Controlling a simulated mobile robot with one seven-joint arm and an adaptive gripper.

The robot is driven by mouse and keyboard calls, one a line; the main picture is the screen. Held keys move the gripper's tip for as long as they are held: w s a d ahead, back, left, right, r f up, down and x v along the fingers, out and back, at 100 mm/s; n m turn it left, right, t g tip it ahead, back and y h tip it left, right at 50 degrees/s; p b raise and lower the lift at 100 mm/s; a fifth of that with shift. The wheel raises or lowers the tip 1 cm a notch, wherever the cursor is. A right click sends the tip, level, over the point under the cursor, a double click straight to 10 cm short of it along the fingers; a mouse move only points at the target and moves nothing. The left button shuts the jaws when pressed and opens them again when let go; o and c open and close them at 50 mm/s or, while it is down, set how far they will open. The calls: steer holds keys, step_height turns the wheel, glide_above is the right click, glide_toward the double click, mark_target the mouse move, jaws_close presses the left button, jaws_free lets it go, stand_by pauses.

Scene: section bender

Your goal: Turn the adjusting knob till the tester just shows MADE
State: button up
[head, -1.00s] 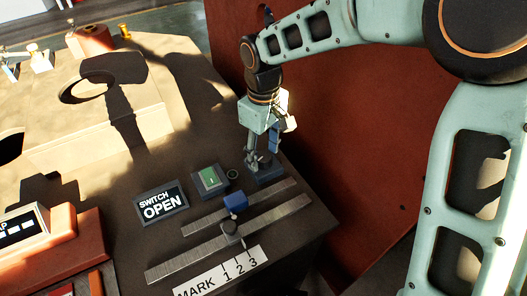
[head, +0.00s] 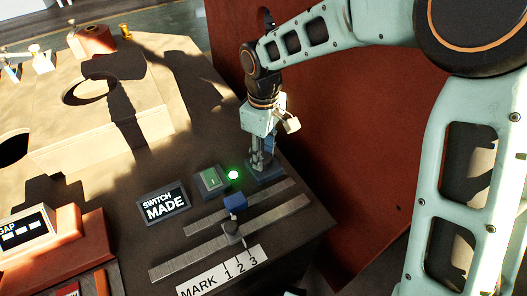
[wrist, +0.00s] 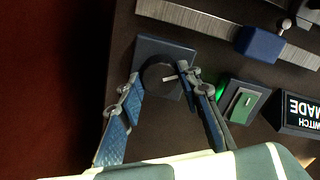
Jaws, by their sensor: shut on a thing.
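The tester display (head: 163,203) reads SWITCH MADE in the head view, and its edge shows upside down in the wrist view (wrist: 299,111). A green lamp (head: 233,175) beside it is lit. The adjusting knob (wrist: 158,80) is a dark round knob with a pale pointer line, on a dark blue square base (wrist: 146,46). My gripper (wrist: 158,82) points down over the base, its blue-padded fingers on either side of the knob and shut on it. In the head view my gripper (head: 263,163) mostly hides the knob.
A green switch in a grey box (head: 211,181) stands left of the lamp. A red panel (head: 320,130) rises behind my arm.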

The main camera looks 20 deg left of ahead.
mark_target(264, 157)
steer(key=o, duration=1.2)
steer(key=shift+c, duration=0.2)
steer(key=shift+r, duration=0.1)
step_height(264, 157, up, 12)
stand_by(1.0)
